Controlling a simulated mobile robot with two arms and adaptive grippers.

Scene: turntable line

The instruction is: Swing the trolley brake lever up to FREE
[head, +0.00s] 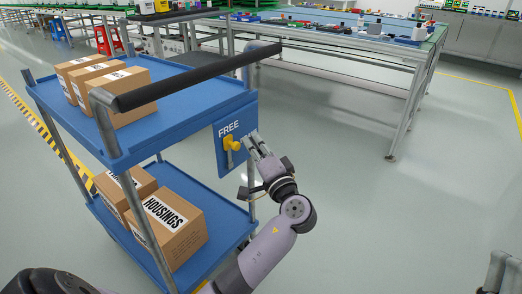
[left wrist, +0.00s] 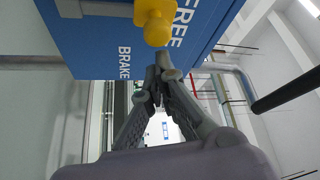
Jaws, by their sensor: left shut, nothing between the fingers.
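The blue brake panel (head: 221,161) hangs on the end of the trolley (head: 190,95), with FREE lettered near its top. The yellow brake lever (head: 232,144) sits just under that word. In the left wrist view, the lever's yellow knob (left wrist: 155,25) lies near FREE, with BRAKE lettered on the other side. My left gripper (head: 252,142) is shut and empty just right of the lever. Its fingertips (left wrist: 167,70) show close to the knob; I cannot tell whether they touch it. A grey part at the head view's bottom right corner may be my right gripper (head: 497,265), but it is cut off.
Cardboard boxes (head: 128,88) stand on the trolley's upper shelf, and HOUSINGS boxes (head: 165,226) on the lower one. A black push handle (head: 195,77) runs above the panel. A workbench (head: 350,45) stands behind. The floor to the right is clear.

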